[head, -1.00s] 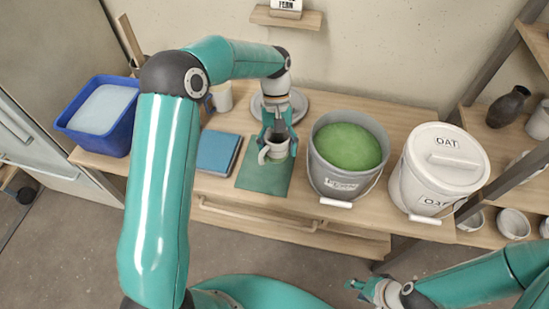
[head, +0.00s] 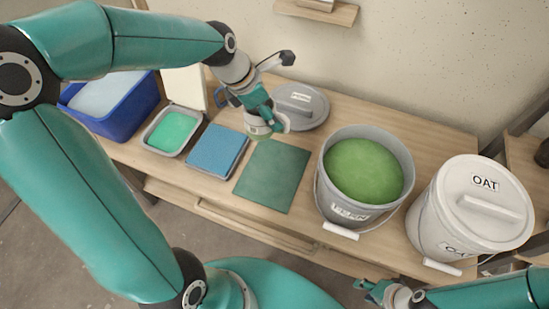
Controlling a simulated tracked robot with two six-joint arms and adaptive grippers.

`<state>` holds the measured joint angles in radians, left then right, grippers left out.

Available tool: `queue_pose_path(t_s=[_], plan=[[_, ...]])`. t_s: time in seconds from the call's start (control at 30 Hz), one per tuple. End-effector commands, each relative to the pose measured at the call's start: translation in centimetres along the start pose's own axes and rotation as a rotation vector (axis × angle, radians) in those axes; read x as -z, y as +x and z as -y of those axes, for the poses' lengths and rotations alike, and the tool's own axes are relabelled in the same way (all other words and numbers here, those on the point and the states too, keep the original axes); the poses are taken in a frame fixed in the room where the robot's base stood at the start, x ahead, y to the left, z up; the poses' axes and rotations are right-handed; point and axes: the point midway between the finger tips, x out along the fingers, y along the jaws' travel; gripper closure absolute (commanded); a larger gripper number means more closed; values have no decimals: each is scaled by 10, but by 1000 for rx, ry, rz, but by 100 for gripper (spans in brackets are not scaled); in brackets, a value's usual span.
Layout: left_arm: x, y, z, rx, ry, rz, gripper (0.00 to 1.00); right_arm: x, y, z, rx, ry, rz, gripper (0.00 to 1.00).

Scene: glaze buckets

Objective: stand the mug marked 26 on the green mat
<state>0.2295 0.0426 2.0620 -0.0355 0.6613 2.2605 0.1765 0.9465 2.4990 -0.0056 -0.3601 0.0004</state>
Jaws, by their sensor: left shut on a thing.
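The green mat (head: 275,178) lies flat and bare on the wooden table. My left gripper (head: 268,122) is above the table behind the mat's back left corner. It is shut on a pale mug with a greenish lower part (head: 259,131), partly hidden by the fingers. No number can be read on the mug. My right gripper (head: 368,291) is low at the front, apart from the table things, and its jaw state is unclear.
A grey lid (head: 300,105) is behind. An open bucket of green glaze (head: 365,172) and a lidded OAT bucket (head: 455,215) stand right.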

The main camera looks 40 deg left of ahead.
Motion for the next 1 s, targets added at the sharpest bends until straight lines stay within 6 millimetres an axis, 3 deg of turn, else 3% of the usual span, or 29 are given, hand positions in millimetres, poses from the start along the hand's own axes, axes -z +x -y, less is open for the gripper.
queue_pose_path(t_s=[0.4, 0.53, 0.77, 1.0], plan=[[43, 103, 4, 9, 8, -4, 98, 0, 20, -7, 0, 0, 0, 60], [50, 120, 5, 8, 10, -2, 98, 0, 24, -9, 0, 0, 0, 60], [55, 132, 5, 7, 12, -1, 98, 0, 27, -10, 0, 0, 0, 60], [70, 163, 6, 8, 10, -3, 98, 0, 39, -14, 0, 0, 0, 60]])
